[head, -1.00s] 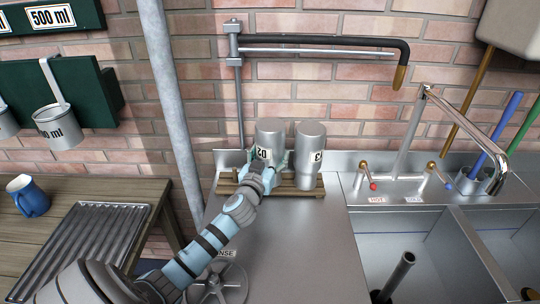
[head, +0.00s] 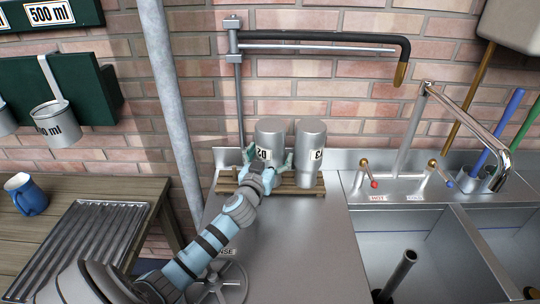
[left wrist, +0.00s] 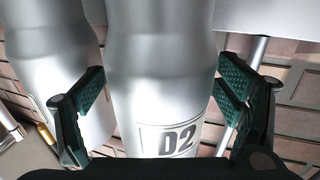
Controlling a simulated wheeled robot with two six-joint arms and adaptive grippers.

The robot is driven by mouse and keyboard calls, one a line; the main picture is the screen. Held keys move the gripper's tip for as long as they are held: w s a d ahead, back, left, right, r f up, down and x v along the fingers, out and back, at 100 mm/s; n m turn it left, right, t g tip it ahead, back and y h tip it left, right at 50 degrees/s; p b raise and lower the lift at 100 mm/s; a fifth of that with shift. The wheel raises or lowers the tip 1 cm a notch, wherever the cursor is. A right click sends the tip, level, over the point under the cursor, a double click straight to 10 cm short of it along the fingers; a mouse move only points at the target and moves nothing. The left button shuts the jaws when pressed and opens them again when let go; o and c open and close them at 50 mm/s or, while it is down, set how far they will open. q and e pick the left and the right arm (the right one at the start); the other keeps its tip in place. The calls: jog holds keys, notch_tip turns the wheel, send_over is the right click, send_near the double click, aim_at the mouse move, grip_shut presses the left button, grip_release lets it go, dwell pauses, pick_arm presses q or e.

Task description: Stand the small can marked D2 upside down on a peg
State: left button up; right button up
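The small metal can marked D2 (head: 275,132) is upside down at the wooden peg rack (head: 226,186); its label reads inverted in the head view. It also fills the middle of the left wrist view (left wrist: 160,65). My left gripper (head: 268,157) is open, with one finger on each side of the can. In the left wrist view, its fingers (left wrist: 163,95) stand slightly apart from the can's sides. The peg under the can is hidden, and my gripper covers much of the can's lower part. My right gripper is not in view.
A second inverted can, marked with a 3 (head: 311,150), stands close on the right. A grey pipe (head: 172,100) rises to the left. A black-sleeved spout (head: 320,40) hangs above. Sinks (head: 400,240) lie to the right; the steel counter (head: 300,250) in front is largely clear.

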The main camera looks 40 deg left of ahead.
pick_arm(q)
jog(key=v, duration=1.2)
jog(key=shift+r, duration=0.1)
